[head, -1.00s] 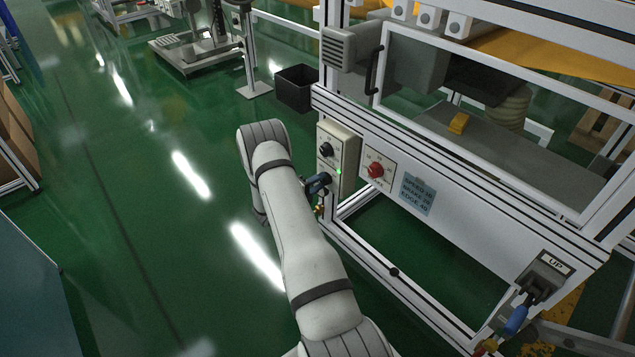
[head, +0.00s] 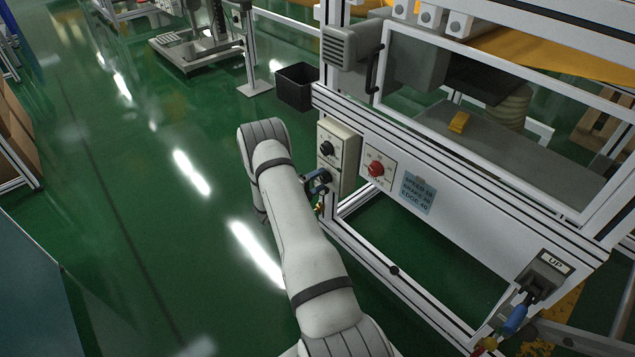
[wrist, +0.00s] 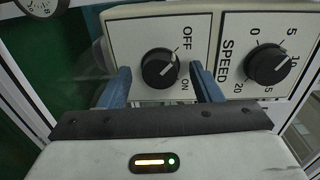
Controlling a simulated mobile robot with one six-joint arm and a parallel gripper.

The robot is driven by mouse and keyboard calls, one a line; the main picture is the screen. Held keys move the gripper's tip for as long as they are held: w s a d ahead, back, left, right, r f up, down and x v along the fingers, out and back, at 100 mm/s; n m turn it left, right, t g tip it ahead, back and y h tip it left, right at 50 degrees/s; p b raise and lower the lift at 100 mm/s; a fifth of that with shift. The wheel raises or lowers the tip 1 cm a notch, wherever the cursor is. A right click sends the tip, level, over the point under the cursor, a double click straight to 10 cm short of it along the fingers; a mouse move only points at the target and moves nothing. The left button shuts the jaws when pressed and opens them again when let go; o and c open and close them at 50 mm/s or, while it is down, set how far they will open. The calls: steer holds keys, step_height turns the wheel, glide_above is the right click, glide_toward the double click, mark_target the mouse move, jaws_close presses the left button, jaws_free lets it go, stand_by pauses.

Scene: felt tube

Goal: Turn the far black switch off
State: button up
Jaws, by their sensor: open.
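The black switch (wrist: 158,68) is a round knob on a pale panel with OFF and ON printed at its right in the wrist view. Its white mark slants up and right, toward OFF. My gripper (wrist: 161,72) is open, with one blue finger on each side of the knob; I cannot tell whether they touch it. In the head view my gripper (head: 318,183) is at the lower part of the cream control box (head: 345,150) and hides the switch there.
A black SPEED dial (wrist: 268,63) sits right beside the switch panel. A black bin (head: 295,87) stands behind. Green floor lies open at the left.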

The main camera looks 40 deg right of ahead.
steer(key=a+p, duration=0.1)
steer(key=a, duration=0.6)
steer(key=shift+s+a+r, duration=0.15)
steer(key=shift+s+a, duration=0.15)
steer(key=shift+a, duration=0.1)
